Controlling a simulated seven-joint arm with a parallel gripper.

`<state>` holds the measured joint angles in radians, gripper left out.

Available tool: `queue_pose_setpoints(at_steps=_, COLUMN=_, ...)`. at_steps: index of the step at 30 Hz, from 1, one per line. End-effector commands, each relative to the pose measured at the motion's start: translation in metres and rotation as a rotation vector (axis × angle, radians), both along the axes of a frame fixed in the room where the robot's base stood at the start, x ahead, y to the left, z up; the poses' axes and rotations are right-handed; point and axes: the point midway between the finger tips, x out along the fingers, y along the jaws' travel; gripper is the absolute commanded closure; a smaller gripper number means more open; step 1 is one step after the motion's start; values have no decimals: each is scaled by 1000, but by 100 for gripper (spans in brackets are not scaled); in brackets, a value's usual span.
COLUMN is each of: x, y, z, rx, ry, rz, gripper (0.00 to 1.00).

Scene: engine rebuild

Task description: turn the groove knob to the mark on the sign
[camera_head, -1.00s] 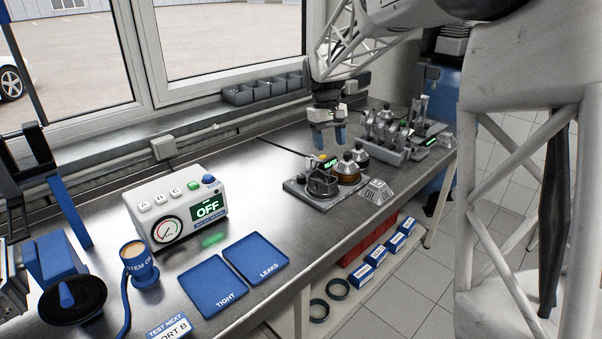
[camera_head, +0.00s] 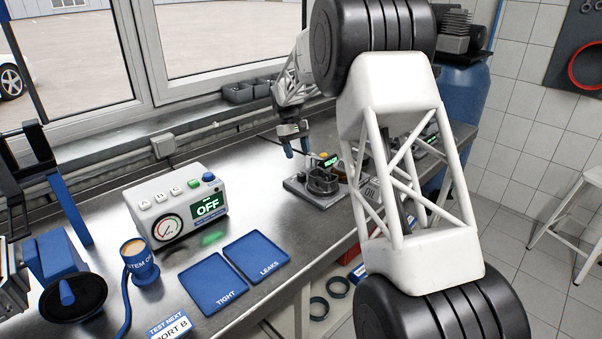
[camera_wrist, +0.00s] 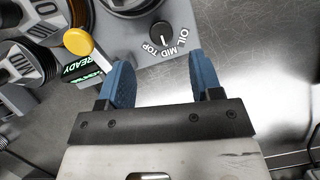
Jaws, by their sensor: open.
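The groove knob (camera_wrist: 161,42) is a small round black dial with a white line, on a grey plate, at the top centre of the wrist view. The words OIL, MID and TOP curve around its near and right sides. A small grey sign (camera_head: 371,191) reading OIL stands at the right of the grey station in the head view, partly hidden by my arm. My gripper (camera_wrist: 161,76) has its two blue fingers apart, with nothing between them. The knob lies beyond the fingertips, roughly in line with the gap. The gripper (camera_head: 297,150) also shows above the station's back left side.
Beside the knob are a yellow button (camera_wrist: 78,41), a green READY display (camera_wrist: 84,75) and ridged grey caps (camera_wrist: 22,65). Bare metal bench (camera_wrist: 270,70) lies right of the plate. A tester (camera_head: 178,207) reading OFF and blue trays (camera_head: 213,284) stand nearer in the head view.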

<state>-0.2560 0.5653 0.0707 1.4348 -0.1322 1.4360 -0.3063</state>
Motion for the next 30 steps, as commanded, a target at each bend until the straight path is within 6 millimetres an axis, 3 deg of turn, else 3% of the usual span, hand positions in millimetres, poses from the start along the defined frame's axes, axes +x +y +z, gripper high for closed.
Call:
queue_pose_setpoints(at_steps=19, x=4, y=3, z=-9, rx=-2, ry=7, rz=6, gripper=41)
queue_pose_setpoints(at_steps=30, x=-8, y=-5, z=-42, rx=-2, ry=9, rz=6, gripper=41)
